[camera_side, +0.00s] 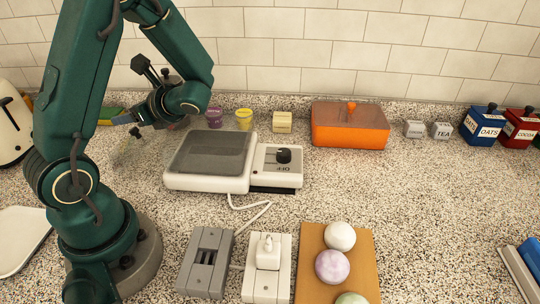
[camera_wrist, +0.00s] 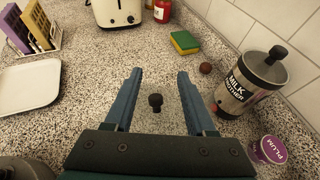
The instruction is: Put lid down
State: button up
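A small black knob (camera_wrist: 155,101) shows between my gripper's fingers in the wrist view, with gaps on both sides. In the side view a dark knob (camera_side: 136,132) sits just below and right of the fingers. Faint clear material, perhaps a glass lid, shows around it; its rim and tilt are hard to tell. My gripper (camera_wrist: 159,73) has its two blue fingers spread apart and holds nothing. In the side view my gripper (camera_side: 122,118) is low over the back left counter, and the arm hides part of that area.
A milk frother canister (camera_wrist: 252,82), a purple plum cup (camera_wrist: 269,150) and a sponge (camera_wrist: 184,42) are near the gripper. A toaster (camera_wrist: 118,12) and white tray (camera_wrist: 30,88) stand beyond. A scale (camera_side: 210,158) and orange dish (camera_side: 350,130) are right.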

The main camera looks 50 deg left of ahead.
jog(key=shift+r, duration=0.1)
jog(key=shift+w+d+r, duration=0.15)
jog(key=shift+d+r, duration=0.05)
jog(key=w+d+r+n+t+h, duration=0.1)
jog(key=d+n+t+h, duration=0.4)
jog(key=d, duration=0.7)
jog(key=w+d+r+n+t+h, duration=0.1)
jog(key=d+r+n+t+h, duration=0.2)
jog(key=d, duration=1)
jog(key=n+t+h, duration=0.2)
jog(key=n+h, duration=0.2)
jog(key=n, duration=0.1)
jog(key=shift+d+n+t+h, duration=0.3)
jog(key=shift+o, duration=0.2)
jog(key=shift+r, duration=0.1)
